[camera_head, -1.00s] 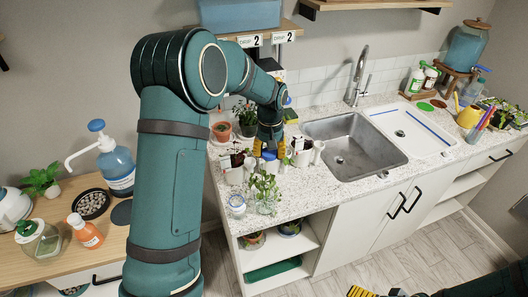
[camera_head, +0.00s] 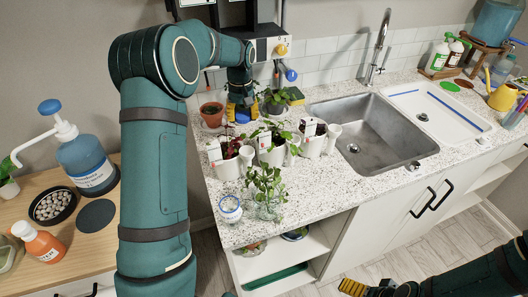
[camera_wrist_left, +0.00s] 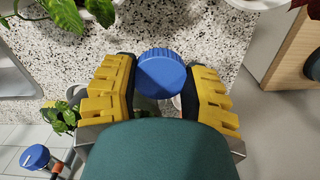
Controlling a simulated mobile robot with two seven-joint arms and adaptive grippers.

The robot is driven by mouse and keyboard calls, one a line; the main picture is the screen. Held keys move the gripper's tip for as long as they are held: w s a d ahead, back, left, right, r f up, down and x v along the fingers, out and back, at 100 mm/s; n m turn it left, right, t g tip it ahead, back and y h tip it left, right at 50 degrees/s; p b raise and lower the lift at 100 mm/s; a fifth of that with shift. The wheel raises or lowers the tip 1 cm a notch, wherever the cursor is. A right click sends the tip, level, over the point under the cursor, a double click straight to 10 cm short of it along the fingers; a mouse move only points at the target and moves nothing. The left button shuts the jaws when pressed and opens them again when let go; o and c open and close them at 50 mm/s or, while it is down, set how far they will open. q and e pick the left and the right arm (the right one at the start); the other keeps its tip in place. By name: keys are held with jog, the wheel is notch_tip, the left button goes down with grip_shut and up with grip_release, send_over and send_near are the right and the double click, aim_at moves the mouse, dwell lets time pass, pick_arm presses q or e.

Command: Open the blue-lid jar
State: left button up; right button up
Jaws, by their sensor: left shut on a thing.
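The blue lid (camera_wrist_left: 162,73) is a round, ridge-edged cap between the yellow fingers of my left gripper (camera_wrist_left: 158,92) in the left wrist view. In the head view my left gripper (camera_head: 242,112) points down over the back of the counter, behind the potted seedlings, with the blue lid (camera_head: 241,117) low between its fingers. It is shut on the lid. A small glass jar (camera_head: 230,210) stands at the counter's front left; its top looks pale, with no blue lid visible on it. My right gripper (camera_head: 352,287) is at the bottom edge, away from the counter; its opening is unclear.
Potted seedlings (camera_head: 270,148) and a glass with a plant (camera_head: 268,205) stand between my left gripper and the counter's front edge. A terracotta pot (camera_head: 211,115) is close left of the gripper. The sink (camera_head: 365,130) lies to the right.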

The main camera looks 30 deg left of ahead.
aim_at(245, 144)
pick_arm(q)
jog(key=shift+w+f, duration=0.1)
jog(key=shift+f, duration=0.35)
jog(key=shift+f+b, duration=1.1)
jog(key=shift+f, duration=3.65)
jog(key=shift+f, duration=0.2)
jog(key=o, duration=1.2)
jog(key=shift+r, duration=0.1)
notch_tip(245, 144, up, 12)
jog(key=shift+r+p, duration=0.1)
jog(key=shift+p, duration=1.1)
